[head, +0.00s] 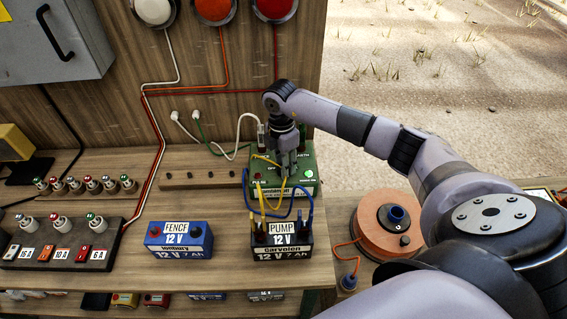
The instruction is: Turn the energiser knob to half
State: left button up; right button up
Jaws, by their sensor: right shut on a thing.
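The energiser is a green box (309,160) on the bench against the wooden back panel, with leads clipped to it and small labels on its top. My right gripper (288,166) comes in from the right, points down onto the top of the box and is shut on the energiser knob. The knob is hidden by the fingers, so I cannot read its setting. My left gripper is not in view.
The pump battery (282,253) stands before the energiser, with yellow and blue leads looping up close to my gripper. A blue fence battery (179,243) is to the left. An orange reel (385,226) stands to the right. A fuse block (60,240) sits at far left.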

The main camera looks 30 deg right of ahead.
jog(key=o, duration=1.2)
jog(key=shift+c, duration=0.2)
jog(key=shift+r, duration=0.15)
notch_tip(320, 180, up, 12)
jog(key=shift+w, duration=0.35)
jog(key=shift+a+f, duration=0.1)
jog(key=shift+f, duration=0.1)
